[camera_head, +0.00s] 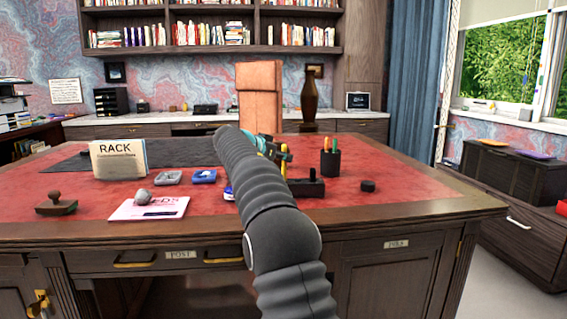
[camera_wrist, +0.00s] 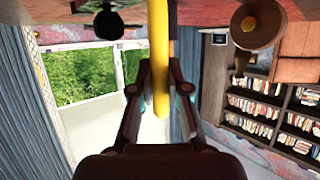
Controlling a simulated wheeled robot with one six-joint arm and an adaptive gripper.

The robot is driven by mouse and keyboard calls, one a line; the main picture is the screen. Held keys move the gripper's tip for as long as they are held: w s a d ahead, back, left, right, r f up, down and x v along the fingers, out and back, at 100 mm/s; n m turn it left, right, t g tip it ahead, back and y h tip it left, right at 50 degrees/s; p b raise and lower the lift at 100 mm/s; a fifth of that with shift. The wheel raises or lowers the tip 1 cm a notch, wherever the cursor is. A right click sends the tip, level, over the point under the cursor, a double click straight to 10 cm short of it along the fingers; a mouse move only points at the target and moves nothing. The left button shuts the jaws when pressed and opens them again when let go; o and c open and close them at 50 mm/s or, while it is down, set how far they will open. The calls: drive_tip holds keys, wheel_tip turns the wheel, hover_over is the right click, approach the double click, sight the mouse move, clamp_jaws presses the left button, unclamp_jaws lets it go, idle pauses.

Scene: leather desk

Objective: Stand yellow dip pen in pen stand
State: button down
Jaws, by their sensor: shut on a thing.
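The yellow dip pen (camera_wrist: 159,60) is between the fingers of my gripper (camera_wrist: 159,92) in the wrist view, which is shut on it. In the head view the pen (camera_head: 284,157) shows as a small yellow upright piece beside my gripper (camera_head: 271,148), above the desk. My arm hides part of the gripper. A black cup (camera_head: 330,163) with orange and green pens in it stands just right of the gripper; it looks like the pen stand.
A round black item (camera_head: 368,186) lies right of the cup. A card rack (camera_head: 118,160), grey and blue small trays (camera_head: 204,176), a paper with a stone (camera_head: 150,207) and a stamp (camera_head: 56,204) are on the left. The red desk top (camera_head: 420,182) is clear at right.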

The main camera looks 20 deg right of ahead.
drive_tip(key=shift+f, duration=0.65)
drive_tip(key=shift+f, duration=0.2)
drive_tip(key=c, duration=1.2)
unclamp_jaws()
drive_tip(key=shift+o, duration=0.2)
drive_tip(key=shift+r, duration=0.2)
drive_tip(key=shift+a+r, duration=0.1)
drive_tip(key=b+v, duration=0.1)
drive_tip(key=v, duration=1)
drive_tip(key=shift+s+a, duration=0.15)
drive_tip(key=shift+a, duration=0.2)
drive_tip(key=shift+r, duration=0.1)
